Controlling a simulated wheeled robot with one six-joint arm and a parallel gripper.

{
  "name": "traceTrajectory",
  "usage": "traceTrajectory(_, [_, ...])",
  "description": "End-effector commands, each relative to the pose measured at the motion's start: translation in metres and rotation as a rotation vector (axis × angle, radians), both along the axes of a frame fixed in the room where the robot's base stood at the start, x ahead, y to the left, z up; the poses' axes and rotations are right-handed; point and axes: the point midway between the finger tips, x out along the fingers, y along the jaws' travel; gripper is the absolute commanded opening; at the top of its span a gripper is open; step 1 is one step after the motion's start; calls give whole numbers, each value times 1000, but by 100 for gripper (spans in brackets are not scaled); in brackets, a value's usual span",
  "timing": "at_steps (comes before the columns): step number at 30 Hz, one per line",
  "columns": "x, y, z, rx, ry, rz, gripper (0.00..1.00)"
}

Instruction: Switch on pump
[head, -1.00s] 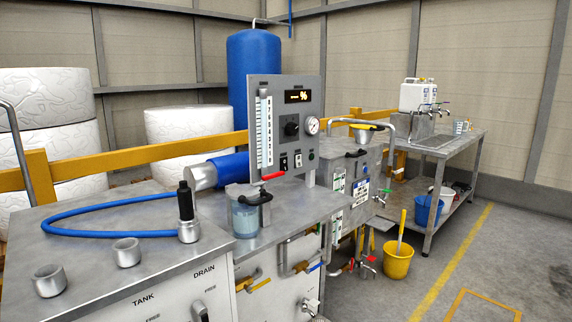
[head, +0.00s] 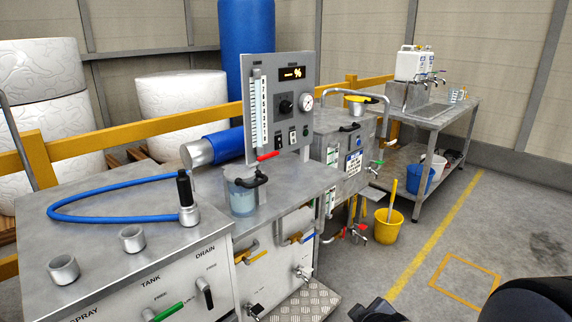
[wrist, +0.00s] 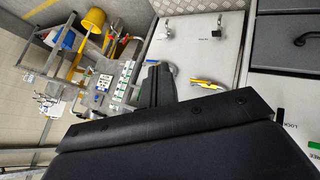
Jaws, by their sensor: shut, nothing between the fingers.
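The grey control panel (head: 258,84) stands upright on the steel bench in the head view. It has a lit display (head: 292,73) with orange marks and a "%", a black knob (head: 286,106), a gauge (head: 306,100) and a green round part (head: 306,131). Two small rocker switches, the left one (head: 278,142) and the right one (head: 293,138), sit low on the panel; their labels are too small to read. My gripper (wrist: 157,84) is shut and empty in the wrist view, apart from the panel. Dark parts of my arm show at the head view's lower right.
A jug of liquid (head: 242,196) and a red-handled lever (head: 268,156) are in front of the panel. A blue hose (head: 110,206) lies on the left bench. A yellow bucket (head: 388,226) stands on the floor. Open floor lies to the right.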

Motion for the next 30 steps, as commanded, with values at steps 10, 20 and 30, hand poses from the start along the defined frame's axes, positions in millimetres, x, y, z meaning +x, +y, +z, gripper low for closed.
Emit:
traceTrajectory(10, [75, 89, 141, -332, -594, 821, 0])
traceTrajectory(20, [47, 148, 193, -390, -962, 1289, 0])
traceTrajectory(30, [41, 153, 195, -389, -1002, 1335, 0])
